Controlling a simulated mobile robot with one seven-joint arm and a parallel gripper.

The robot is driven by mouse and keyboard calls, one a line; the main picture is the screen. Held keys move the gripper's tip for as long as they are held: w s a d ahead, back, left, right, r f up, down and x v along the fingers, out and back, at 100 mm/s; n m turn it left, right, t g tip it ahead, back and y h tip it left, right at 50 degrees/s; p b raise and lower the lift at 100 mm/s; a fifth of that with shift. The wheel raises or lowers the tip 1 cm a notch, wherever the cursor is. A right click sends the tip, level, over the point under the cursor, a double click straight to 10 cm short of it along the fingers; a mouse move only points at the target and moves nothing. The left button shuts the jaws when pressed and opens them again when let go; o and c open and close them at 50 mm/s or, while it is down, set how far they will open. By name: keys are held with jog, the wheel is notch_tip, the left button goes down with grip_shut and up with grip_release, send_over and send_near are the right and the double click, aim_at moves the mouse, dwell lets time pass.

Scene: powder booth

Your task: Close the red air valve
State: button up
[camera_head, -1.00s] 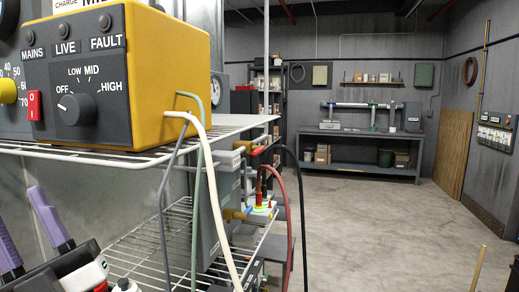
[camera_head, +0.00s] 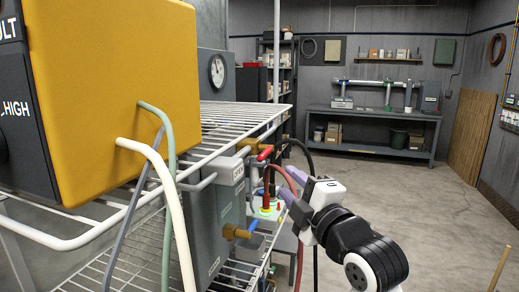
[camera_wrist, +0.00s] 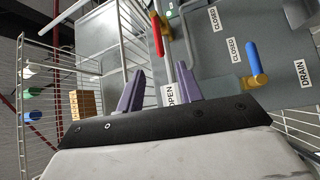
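The red air valve handle (camera_head: 265,153) sits on a brass fitting at the upper right of a grey panel box (camera_head: 228,190) beside the wire rack. In the wrist view the red handle (camera_wrist: 157,35) stands upright in the picture, above the gap between my fingers.
A blue handle (camera_wrist: 252,58) on a brass fitting is by the DRAIN label; it also shows in the head view (camera_head: 252,226). A yellow control box (camera_head: 115,95) stands on the wire shelf (camera_head: 225,125). Hoses hang in front of the rack.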

aim_at(263, 153)
jog(key=p+x, duration=0.1)
jog(key=x, duration=0.3)
jog(key=p+x, duration=0.2)
jog(key=x, duration=0.2)
jog(key=p+x, duration=0.2)
jog(key=x, duration=0.2)
jog(key=shift+d+r, duration=0.15)
jog(key=shift+r, duration=0.1)
jog(key=shift+x, duration=0.8)
jog(key=shift+f, duration=0.15)
jog(key=shift+c, duration=0.2)
grip_shut()
